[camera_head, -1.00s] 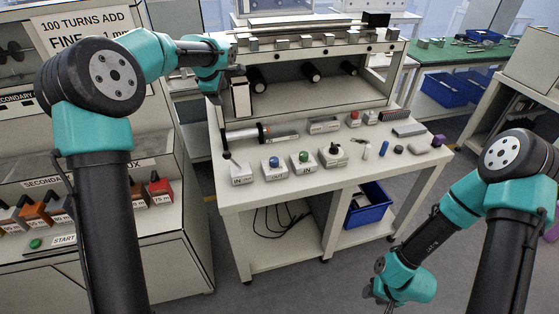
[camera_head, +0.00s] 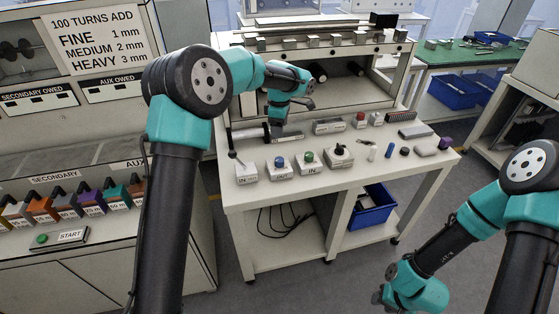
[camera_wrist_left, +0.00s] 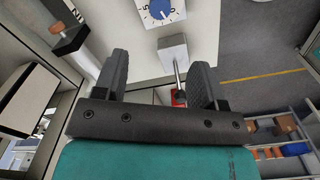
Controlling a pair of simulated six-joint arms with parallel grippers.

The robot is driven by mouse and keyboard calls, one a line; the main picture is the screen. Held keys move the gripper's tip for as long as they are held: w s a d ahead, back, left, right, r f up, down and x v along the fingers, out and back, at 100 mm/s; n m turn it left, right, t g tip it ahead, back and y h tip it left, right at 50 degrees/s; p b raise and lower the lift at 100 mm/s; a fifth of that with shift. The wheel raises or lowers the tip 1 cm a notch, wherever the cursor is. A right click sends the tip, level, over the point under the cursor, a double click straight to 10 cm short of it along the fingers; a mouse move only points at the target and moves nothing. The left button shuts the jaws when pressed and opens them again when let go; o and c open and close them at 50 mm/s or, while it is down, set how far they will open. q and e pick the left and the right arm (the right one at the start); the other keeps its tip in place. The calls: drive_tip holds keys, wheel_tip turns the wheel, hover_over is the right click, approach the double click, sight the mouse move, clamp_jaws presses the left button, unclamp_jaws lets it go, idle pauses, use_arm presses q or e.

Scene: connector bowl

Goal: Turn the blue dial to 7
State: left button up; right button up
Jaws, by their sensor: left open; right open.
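The blue dial (camera_wrist_left: 160,9) shows at the top edge of the left wrist view, on a white plate with black scale marks. A 5 is legible beside it; its top is cut off and I cannot read its setting. My right gripper (camera_head: 378,297) is low at the right, away from the bench.
A pale block (camera_wrist_left: 173,51) with a metal rod shows between my left fingers' tips. A START panel (camera_head: 72,236) is at left.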

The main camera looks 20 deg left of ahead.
sight(279, 160)
use_arm(q)
wheel_tip(279, 160, down, 16)
drive_tip(key=shift+r, duration=0.15)
idle(0.3)
drive_tip(key=c, duration=0.9)
